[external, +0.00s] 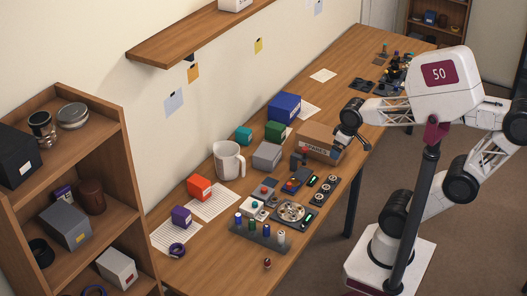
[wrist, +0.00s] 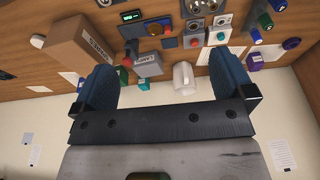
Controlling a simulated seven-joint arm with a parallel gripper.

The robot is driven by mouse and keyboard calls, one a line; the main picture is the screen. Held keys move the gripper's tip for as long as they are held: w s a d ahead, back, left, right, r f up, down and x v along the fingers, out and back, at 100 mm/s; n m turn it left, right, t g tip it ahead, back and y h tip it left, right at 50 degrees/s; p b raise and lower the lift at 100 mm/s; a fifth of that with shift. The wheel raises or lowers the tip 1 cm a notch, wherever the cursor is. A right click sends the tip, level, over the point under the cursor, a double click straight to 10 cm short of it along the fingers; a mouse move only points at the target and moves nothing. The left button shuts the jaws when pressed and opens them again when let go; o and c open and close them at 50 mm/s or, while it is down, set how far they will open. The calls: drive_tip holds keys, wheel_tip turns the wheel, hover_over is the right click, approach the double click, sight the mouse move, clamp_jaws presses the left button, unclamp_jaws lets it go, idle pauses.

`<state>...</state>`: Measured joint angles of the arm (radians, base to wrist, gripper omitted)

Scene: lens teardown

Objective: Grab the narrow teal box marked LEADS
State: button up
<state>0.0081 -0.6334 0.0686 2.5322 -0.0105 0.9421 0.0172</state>
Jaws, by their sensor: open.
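A small teal box (external: 244,135) stands near the wall on the long wooden bench, behind a grey box and beyond the white mug. Its marking cannot be read. In the wrist view a small piece of teal (wrist: 142,85) shows between the finger pads, just past the grey box. My gripper (external: 352,146) is above the bench near the cardboard box, to the right of the teal box and apart from it. In the wrist view my gripper (wrist: 163,62) is open, its blue fingers wide apart with nothing held.
The cardboard box (external: 319,141), grey box (external: 267,155), green box (external: 276,131), blue box (external: 285,107) and white mug (external: 228,160) crowd around the teal box. Devices and a rack of bottles (external: 260,236) line the front. A wall shelf (external: 200,35) hangs above the bench.

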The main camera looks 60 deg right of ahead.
drive_tip(key=m+g, duration=0.3)
drive_tip(key=m, duration=1.3)
hover_over(243, 130)
drive_tip(key=f, duration=2)
drive_tip(key=shift+s+a, duration=0.15)
drive_tip(key=shift+s, duration=0.15)
drive_tip(key=shift+w+d+f, duration=0.2)
drive_tip(key=shift+w+f, duration=0.05)
drive_tip(key=shift+f, duration=0.1)
drive_tip(key=shift+f, duration=1.25)
